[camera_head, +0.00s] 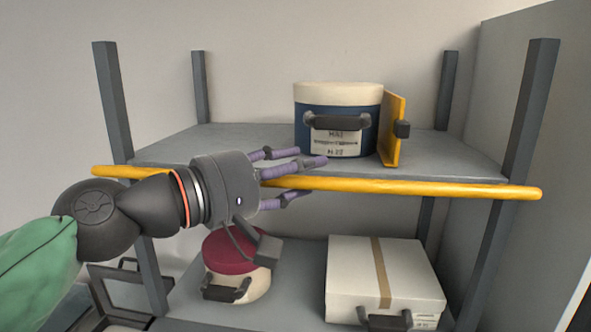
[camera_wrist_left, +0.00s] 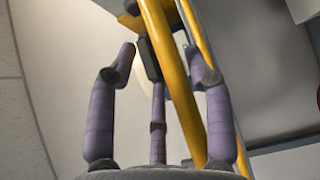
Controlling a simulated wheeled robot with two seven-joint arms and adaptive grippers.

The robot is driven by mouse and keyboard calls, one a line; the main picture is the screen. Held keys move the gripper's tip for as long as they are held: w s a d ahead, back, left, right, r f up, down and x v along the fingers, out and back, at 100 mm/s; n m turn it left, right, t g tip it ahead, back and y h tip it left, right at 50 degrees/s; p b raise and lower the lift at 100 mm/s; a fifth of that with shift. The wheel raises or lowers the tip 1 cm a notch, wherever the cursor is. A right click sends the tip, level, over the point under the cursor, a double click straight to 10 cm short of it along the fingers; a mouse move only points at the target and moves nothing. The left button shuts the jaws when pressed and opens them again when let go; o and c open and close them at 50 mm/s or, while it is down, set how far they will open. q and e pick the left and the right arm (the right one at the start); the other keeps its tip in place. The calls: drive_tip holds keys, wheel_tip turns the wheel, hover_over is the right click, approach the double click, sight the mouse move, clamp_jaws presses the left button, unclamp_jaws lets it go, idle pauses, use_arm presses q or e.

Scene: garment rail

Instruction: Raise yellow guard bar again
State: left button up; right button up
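The yellow guard bar (camera_head: 430,188) runs across the front of the shelf unit, at about the level of the upper shelf's front edge. Its ends reach past both front posts. My left gripper (camera_head: 308,173) is at the bar's middle-left part, with purple fingers above and below it. The fingers are spread and do not look closed on the bar. In the left wrist view, the three fingers of the gripper (camera_wrist_left: 160,58) stand apart, and yellow lengths, seemingly including the bar (camera_wrist_left: 183,95), pass among them. Contact cannot be told. My right gripper is not in view.
The upper shelf (camera_head: 215,143) holds a blue round box (camera_head: 362,137) with a cream lid beside a yellow upright plate (camera_head: 395,130). Below are a maroon-lidded round box (camera_head: 235,250) and a white box (camera_head: 350,275). The upper shelf's left part is clear.

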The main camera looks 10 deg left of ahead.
use_arm(q)
drive_tip(key=v, duration=1.2)
idle(0.4)
